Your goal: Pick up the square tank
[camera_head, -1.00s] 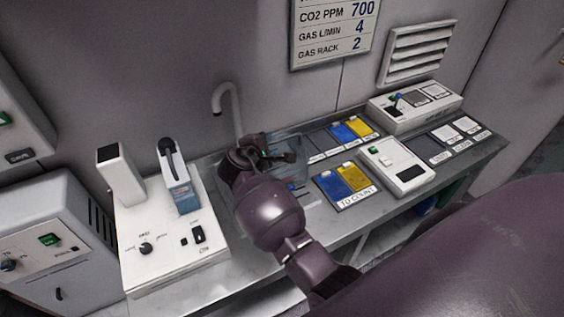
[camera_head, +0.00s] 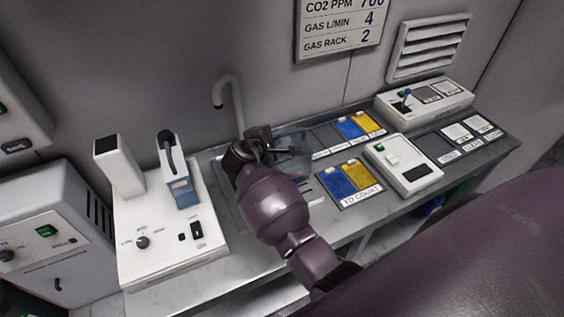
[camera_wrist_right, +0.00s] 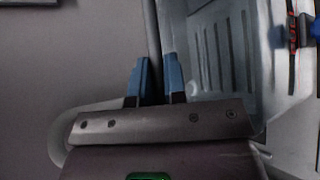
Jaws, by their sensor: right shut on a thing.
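The square tank (camera_head: 297,150) is a clear, see-through box over the sink area of the bench, partly hidden behind my right gripper in the head view. It also shows in the right wrist view (camera_wrist_right: 215,50), to the right of the fingers. My right gripper (camera_head: 268,146) is shut on the tank's wall near its left edge, with the blue fingertips (camera_wrist_right: 157,78) on either side of it in the wrist view. The tank looks held a little above the bench. My left gripper is not in view.
A tap (camera_head: 236,105) rises behind the gripper. A white device (camera_head: 185,245) stands at the left. Blue and yellow cards (camera_head: 350,178) and a white box with a green button (camera_head: 405,167) lie to the right. A wall sign (camera_head: 338,28) hangs above.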

